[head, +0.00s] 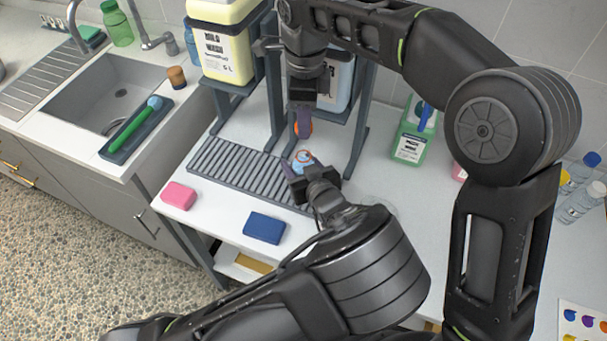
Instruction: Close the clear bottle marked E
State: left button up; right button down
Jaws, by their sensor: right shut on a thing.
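The cap is held a little above a small clear bottle (302,157) with an open round mouth. The bottle is over the dark slatted rack, and no letter on it can be read. My left gripper (299,167) reaches in from below and is at the bottle. Its fingers are partly hidden, so I cannot tell whether they grip it.
The slatted rack (225,168) lies under a dark stand holding large canisters (228,55). A pink sponge (178,195) and a blue sponge (264,228) lie in front. A green-labelled container (412,140) stands right. Clear bottles (580,203) stand at the far right.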

pick_arm(q)
grip_shut()
pick_arm(e)
send_over(305, 151)
jog(key=shift+f, duration=2.5)
jog(key=shift+f, duration=0.9)
jog(key=shift+f, duration=0.55)
